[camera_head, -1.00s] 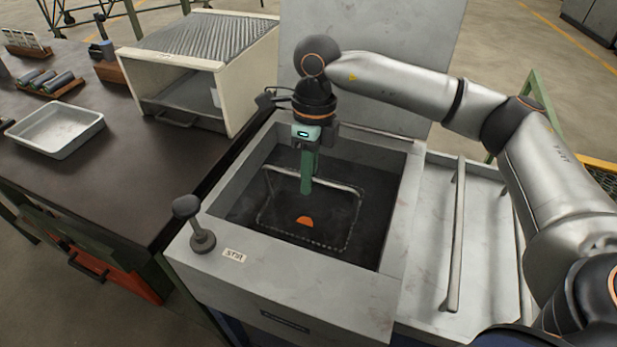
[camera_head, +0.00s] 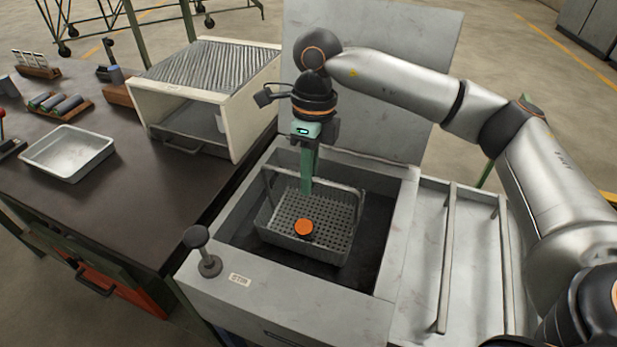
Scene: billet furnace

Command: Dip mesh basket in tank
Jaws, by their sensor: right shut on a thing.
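The grey mesh basket (camera_head: 334,246) hangs in the opening of the tank (camera_head: 402,225), above the dark liquid, with its perforated floor showing. An orange-topped round part (camera_head: 303,228) lies in the basket. My right gripper (camera_head: 307,180) points down over the tank, its green fingers shut on the basket's handle at the far side. The exact grip on the handle is partly hidden by the fingers. The tank's lid (camera_head: 400,90) stands open behind. My left gripper does not show.
A dark knob lever (camera_head: 208,262) stands on the tank's front left corner. A railed drain board (camera_head: 470,250) adjoins on the right. On the dark bench at left are an empty metal tray (camera_head: 68,153) and a ribbed-top cabinet (camera_head: 205,90).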

